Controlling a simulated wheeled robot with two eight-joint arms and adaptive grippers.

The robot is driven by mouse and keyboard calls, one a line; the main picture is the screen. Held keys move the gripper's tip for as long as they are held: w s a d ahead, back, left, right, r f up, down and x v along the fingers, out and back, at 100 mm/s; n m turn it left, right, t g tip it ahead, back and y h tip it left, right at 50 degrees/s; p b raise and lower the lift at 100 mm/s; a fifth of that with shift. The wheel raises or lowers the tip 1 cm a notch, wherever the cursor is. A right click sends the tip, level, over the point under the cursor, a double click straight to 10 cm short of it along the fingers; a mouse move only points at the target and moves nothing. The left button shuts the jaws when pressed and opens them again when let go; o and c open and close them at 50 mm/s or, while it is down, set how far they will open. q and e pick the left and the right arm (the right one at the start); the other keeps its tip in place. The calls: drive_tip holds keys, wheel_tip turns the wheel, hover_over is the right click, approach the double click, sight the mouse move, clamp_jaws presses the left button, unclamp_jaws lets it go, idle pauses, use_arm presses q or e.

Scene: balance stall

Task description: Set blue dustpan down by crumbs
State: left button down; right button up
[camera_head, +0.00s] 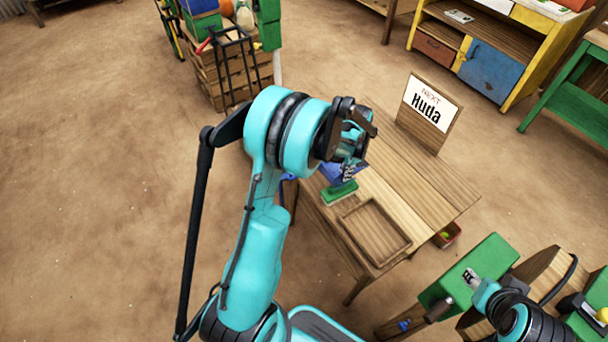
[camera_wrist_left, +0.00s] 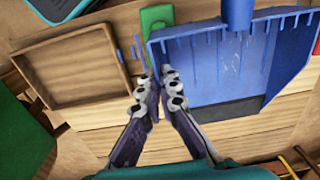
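The blue dustpan (camera_wrist_left: 215,68) fills the upper right of the left wrist view; in the head view only a part (camera_head: 337,172) shows past my arm. My left gripper (camera_wrist_left: 158,82) has its two fingertips close together at the pan's left side wall, one on each side of it, and looks shut on that wall. In the head view this gripper (camera_head: 352,158) is over the wooden table. I cannot tell whether the pan touches the table. My right gripper (camera_head: 471,277) is at the lower right, too small to read. I cannot make out any crumbs.
A green brush (camera_head: 340,192) with blue bristles lies beside the dustpan. A shallow wooden tray (camera_head: 375,232) sits at the table's near end. The table boards (camera_head: 420,180) right of the tray look bare.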

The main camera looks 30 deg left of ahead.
use_arm(q)
drive_tip(key=b, duration=0.3)
hover_over(318, 186)
wheel_tip(318, 186, down, 6)
drive_tip(key=shift+r, duration=0.1)
wheel_tip(318, 186, down, 4)
drive_tip(key=shift+f+b, duration=0.1)
drive_tip(key=shift+b, duration=0.7)
use_arm(e)
wheel_tip(318, 186, down, 5)
drive_tip(key=shift+r, duration=0.1)
use_arm(q)
drive_tip(key=shift+s, duration=0.1)
drive_tip(key=c, duration=2.2)
unclamp_jaws()
use_arm(e)
drive_tip(key=shift+f, duration=0.25)
use_arm(q)
drive_tip(key=o, duration=0.5)
use_arm(e)
drive_tip(key=shift+r, duration=0.15)
